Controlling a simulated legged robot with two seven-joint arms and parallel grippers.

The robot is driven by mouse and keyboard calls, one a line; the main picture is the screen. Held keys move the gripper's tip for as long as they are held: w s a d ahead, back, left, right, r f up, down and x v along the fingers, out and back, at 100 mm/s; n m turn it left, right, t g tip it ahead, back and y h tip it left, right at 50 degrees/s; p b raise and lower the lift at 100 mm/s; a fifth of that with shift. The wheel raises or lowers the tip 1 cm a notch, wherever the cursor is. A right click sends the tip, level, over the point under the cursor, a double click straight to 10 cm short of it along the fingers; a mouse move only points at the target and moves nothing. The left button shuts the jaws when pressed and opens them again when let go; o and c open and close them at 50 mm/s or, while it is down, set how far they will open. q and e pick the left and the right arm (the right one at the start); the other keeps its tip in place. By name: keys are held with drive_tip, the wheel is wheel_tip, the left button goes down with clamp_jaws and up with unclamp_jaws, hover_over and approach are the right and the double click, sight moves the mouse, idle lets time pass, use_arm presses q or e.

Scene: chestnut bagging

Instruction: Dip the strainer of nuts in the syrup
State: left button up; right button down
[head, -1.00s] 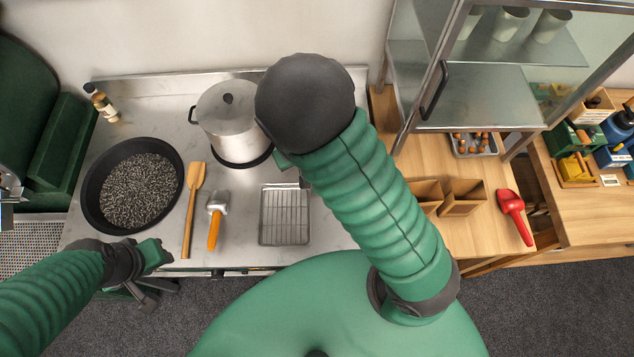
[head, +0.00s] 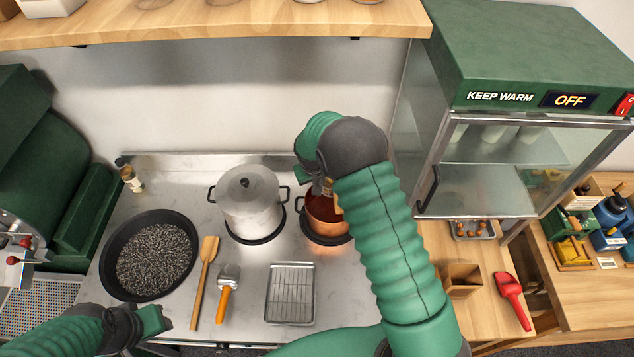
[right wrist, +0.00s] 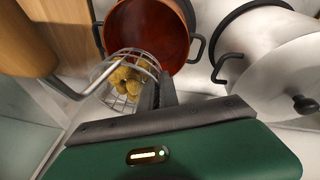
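The wire strainer (right wrist: 120,78) holds golden nuts (right wrist: 125,80). It is beside my right gripper's dark fingers in the right wrist view, and the fingers appear shut on its rim. A tan wooden handle (right wrist: 25,45) shows at the left there. The copper pot (right wrist: 150,32) with red-brown syrup inside lies just beyond the strainer. In the head view, my right gripper (head: 322,185) is over the copper pot (head: 325,222), partly hidden by my arm. Whether the basket touches the syrup is unclear. My left gripper (head: 155,320) is at the counter's front left; its finger opening is unclear.
A lidded steel pot (head: 250,208) stands left of the copper pot. A black pan (head: 120,285), wooden spatula (head: 204,275), orange-handled brush (head: 226,290) and wire-rack tray (head: 290,292) lie on the counter. A glass-fronted warmer (head: 530,95) stands at the right.

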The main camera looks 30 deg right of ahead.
drive_tip(key=shift+w+f+b, duration=0.15)
drive_tip(key=shift+f+b, duration=5.35)
drive_tip(key=shift+f, duration=2.4)
